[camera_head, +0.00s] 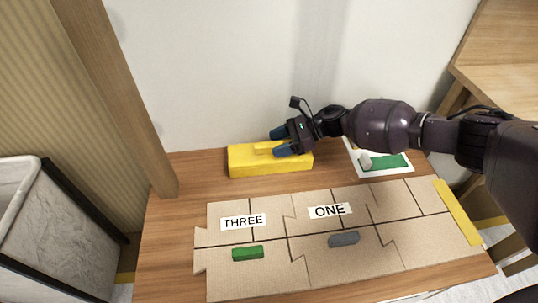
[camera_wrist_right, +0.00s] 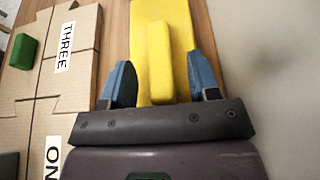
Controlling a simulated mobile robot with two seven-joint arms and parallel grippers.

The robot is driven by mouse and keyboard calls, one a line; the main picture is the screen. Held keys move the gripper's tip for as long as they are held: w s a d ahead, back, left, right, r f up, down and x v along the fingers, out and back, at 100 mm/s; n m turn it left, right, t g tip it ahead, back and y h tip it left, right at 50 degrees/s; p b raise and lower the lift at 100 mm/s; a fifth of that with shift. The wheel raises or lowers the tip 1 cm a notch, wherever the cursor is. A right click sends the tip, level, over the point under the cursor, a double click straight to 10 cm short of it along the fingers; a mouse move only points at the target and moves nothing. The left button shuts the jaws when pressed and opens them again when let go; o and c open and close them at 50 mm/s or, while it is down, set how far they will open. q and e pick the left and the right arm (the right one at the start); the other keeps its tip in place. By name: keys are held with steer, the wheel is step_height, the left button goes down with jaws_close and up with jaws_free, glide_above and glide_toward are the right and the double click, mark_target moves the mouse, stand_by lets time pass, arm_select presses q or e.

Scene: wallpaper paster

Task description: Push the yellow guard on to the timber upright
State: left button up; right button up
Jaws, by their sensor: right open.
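The yellow guard (camera_head: 262,167) is a long yellow block with a raised rib on top, lying near the back of the wooden table against the wall. The timber upright (camera_head: 125,95) stands at the table's left rear corner, with a gap between it and the guard's left end. My right gripper (camera_head: 277,143) is at the guard's right part, its blue fingers open. In the right wrist view the fingers stand apart on either side of the guard's rib (camera_wrist_right: 158,60), with gaps visible beside it. My left gripper is not in view.
Cardboard pieces (camera_head: 265,205) labelled THREE and ONE cover the front of the table. A green block (camera_head: 247,253) and a grey block (camera_head: 343,239) lie on them. A white sheet (camera_head: 400,170) with a green patch lies at right rear. Bare table separates guard and upright.

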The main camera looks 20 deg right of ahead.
steer(key=shift+w+a+f, duration=0.1)
steer(key=shift+a+f, duration=0.05)
steer(key=shift+a, duration=0.2)
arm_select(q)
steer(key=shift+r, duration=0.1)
arm_select(e)
steer(key=c, duration=1)
arm_select(q)
steer(key=p, duration=0.3)
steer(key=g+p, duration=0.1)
steer(key=p, duration=0.2)
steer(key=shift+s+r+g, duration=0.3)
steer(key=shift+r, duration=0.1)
arm_select(e)
step_height(320, 180, up, 20)
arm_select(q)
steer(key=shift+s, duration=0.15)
